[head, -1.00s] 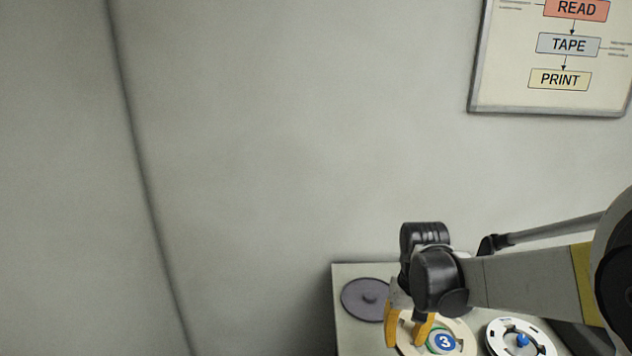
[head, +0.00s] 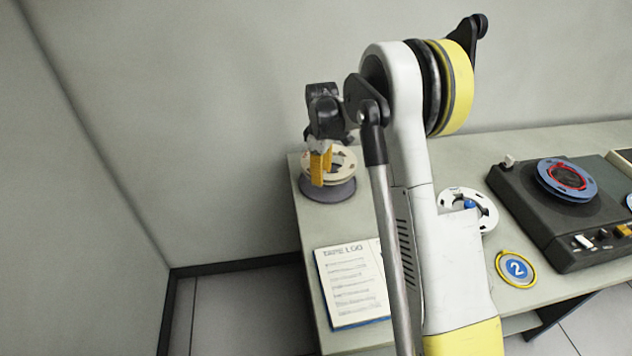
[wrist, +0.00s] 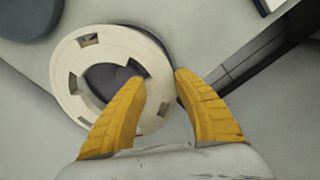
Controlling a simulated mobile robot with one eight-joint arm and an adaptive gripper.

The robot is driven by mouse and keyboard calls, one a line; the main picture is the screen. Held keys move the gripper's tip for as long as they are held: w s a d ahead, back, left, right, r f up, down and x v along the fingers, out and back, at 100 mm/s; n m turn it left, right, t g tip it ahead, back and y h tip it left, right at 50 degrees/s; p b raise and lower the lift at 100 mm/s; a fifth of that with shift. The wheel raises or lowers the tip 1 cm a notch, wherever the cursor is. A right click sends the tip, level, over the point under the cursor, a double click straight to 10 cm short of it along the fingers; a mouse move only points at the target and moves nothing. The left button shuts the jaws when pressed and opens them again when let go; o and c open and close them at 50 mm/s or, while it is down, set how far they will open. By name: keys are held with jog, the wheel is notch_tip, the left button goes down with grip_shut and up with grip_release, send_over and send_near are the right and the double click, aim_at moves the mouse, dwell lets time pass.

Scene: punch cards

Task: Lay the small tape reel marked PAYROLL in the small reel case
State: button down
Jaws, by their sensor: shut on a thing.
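A cream tape reel (head: 343,163) with slots shows at the far left end of the table. My gripper (head: 319,182) is shut on its rim, one yellow finger through the opening and one outside, as the wrist view shows on the reel (wrist: 66,70) and gripper (wrist: 158,77). A dark grey round base (head: 340,192), which looks like the small reel case, lies under the reel. It also shows through the reel's centre (wrist: 108,77). I cannot tell whether the reel touches it. No PAYROLL lettering is readable.
A white reel with a blue hub (head: 487,207) lies behind my arm. A tape deck (head: 520,215) with a blue reel stands at right. A round 2 badge (head: 516,268) and a tape log sheet (head: 350,285) lie nearer the front. The table's left edge is close to the case.

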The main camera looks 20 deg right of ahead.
aim_at(322, 196)
jog(key=shift+w+f, duration=0.3)
jog(key=shift+f, duration=0.1)
jog(key=shift+s+f+b, duration=0.1)
jog(key=shift+f+b, duration=1.4)
jog(key=shift+f, duration=0.75)
jog(key=shift+d+f+b, duration=0.1)
jog(key=shift+f+b, duration=0.8)
jog(key=shift+f, duration=0.15)
jog(key=c, duration=0.9)
grip_release()
jog(key=shift+c, duration=0.2)
jog(key=c, duration=0.3)
jog(key=shift+c, duration=0.2)
jog(key=shift+r, duration=0.1)
jog(key=shift+r+p, duration=2.8)
jog(key=shift+r, duration=1.7)
